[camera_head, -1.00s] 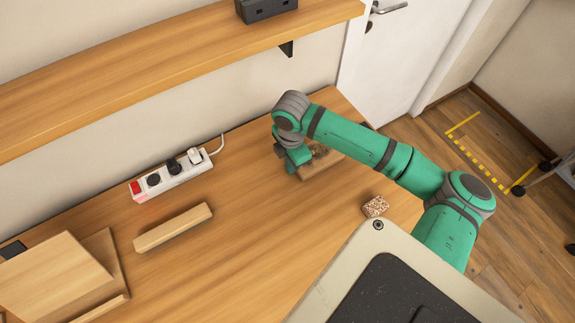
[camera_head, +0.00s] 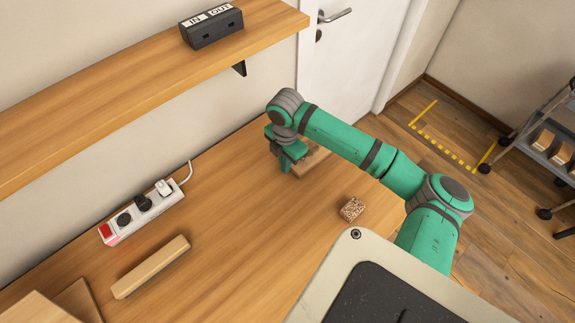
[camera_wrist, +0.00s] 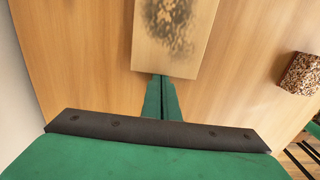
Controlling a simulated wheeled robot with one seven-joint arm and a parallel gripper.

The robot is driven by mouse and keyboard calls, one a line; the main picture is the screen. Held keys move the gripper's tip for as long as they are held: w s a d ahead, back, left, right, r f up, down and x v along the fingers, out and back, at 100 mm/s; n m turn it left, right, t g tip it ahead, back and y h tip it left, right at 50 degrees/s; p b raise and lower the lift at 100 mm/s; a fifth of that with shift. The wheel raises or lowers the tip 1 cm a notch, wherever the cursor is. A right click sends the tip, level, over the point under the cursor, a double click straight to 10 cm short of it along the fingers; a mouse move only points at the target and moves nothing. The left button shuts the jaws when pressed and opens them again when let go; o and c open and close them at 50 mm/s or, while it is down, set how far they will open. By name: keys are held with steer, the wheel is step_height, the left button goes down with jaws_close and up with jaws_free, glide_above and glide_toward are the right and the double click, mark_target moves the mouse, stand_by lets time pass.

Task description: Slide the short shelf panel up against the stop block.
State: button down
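A short light-wood panel with a dark smudge lies flat on the desk; in the head view the panel (camera_head: 314,160) is partly hidden behind my arm. In the wrist view the panel (camera_wrist: 172,45) lies just beyond my fingertips. My gripper (camera_head: 286,167) is low over the desk at the panel's left end. In the wrist view its two green fingers (camera_wrist: 161,80) are together with nothing between them. They meet the panel's near edge; I cannot tell whether they touch it. A long wooden bar (camera_head: 150,267) lies apart at left. I cannot tell for sure which piece is the stop block.
A speckled block (camera_head: 352,208) sits near the desk's front edge; it also shows in the wrist view (camera_wrist: 301,74). A power strip (camera_head: 142,214) lies along the wall. Wooden boards (camera_head: 35,308) lie at lower left. A wall shelf (camera_head: 130,87) overhangs the back. The middle desk is clear.

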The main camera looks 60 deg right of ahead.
mark_target(277, 176)
steer(key=shift+s+d+r, duration=0.1)
steer(key=shift+s+d, duration=0.2)
steer(key=shift+d, duration=0.45)
steer(key=a, duration=0.2)
steer(key=w+a, duration=0.1)
steer(key=a, duration=0.1)
steer(key=shift+w+a, duration=0.2)
steer(key=shift+a, duration=0.2)
step_height(277, 176, up, 10)
steer(key=shift+a, duration=0.3)
